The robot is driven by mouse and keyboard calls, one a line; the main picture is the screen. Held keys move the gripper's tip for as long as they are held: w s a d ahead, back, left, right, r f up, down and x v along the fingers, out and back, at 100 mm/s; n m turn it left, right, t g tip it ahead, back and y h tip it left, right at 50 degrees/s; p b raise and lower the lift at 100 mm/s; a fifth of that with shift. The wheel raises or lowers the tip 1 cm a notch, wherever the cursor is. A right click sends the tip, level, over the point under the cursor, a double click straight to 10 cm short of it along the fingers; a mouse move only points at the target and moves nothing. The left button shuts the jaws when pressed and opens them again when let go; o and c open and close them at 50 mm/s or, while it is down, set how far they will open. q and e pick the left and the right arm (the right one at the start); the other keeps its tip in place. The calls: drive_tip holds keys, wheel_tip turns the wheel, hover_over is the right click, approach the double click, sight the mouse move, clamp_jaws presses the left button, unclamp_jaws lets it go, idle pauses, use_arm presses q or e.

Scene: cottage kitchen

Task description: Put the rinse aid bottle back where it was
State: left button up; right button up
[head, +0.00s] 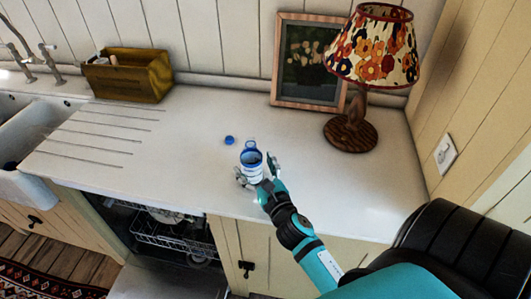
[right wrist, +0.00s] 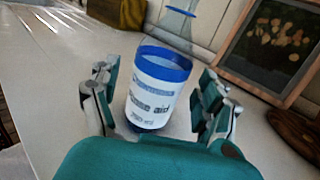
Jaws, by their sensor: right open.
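The rinse aid bottle (head: 253,173) stands on the white countertop near its front edge. It has a white label and blue bands, and its label text faces the camera in the right wrist view (right wrist: 155,98). A pale, see-through bluish part shows above its blue rim. My right gripper (head: 257,172) is open, with one finger on each side of the bottle. In the right wrist view a gap shows between the fingers (right wrist: 160,95) and the bottle. A small blue cap (head: 229,140) lies on the counter behind and left of the bottle. My left gripper is not in view.
A lamp (head: 351,132) and a framed picture (head: 306,64) stand at the back right. A wooden box (head: 128,76) is at the back left, near the sink (head: 38,125). Below the counter is an open dishwasher with a rack (head: 172,232). The counter right of the bottle is clear.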

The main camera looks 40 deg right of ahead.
drive_tip(key=b+v, duration=0.2)
drive_tip(key=v, duration=0.6)
drive_tip(key=shift+s+f, duration=0.1)
drive_tip(key=shift+s, duration=0.2)
drive_tip(key=shift+s+a+r+b, duration=0.2)
drive_tip(key=shift+s+b, duration=0.1)
drive_tip(key=shift+s, duration=0.25)
